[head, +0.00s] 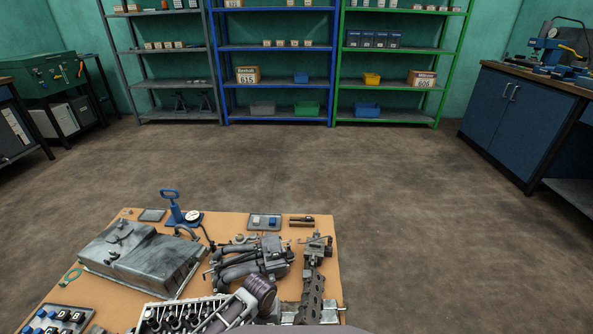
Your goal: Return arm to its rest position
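Neither of my grippers can be made out in the head view. A grey shape ending in a dark ribbed cylinder (261,291) shows at the bottom, over the near part of the table; I cannot tell whether it is a machine part or part of my arm. Whether either gripper is open or shut is not shown.
An orange-brown table (328,246) below me carries a grey tank-like part (142,257), a blue hand pump with gauge (184,213), an engine part (250,262) and a small tray (264,222). Shelves (277,85) and blue cabinets (514,121) stand beyond; the floor (440,230) right is clear.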

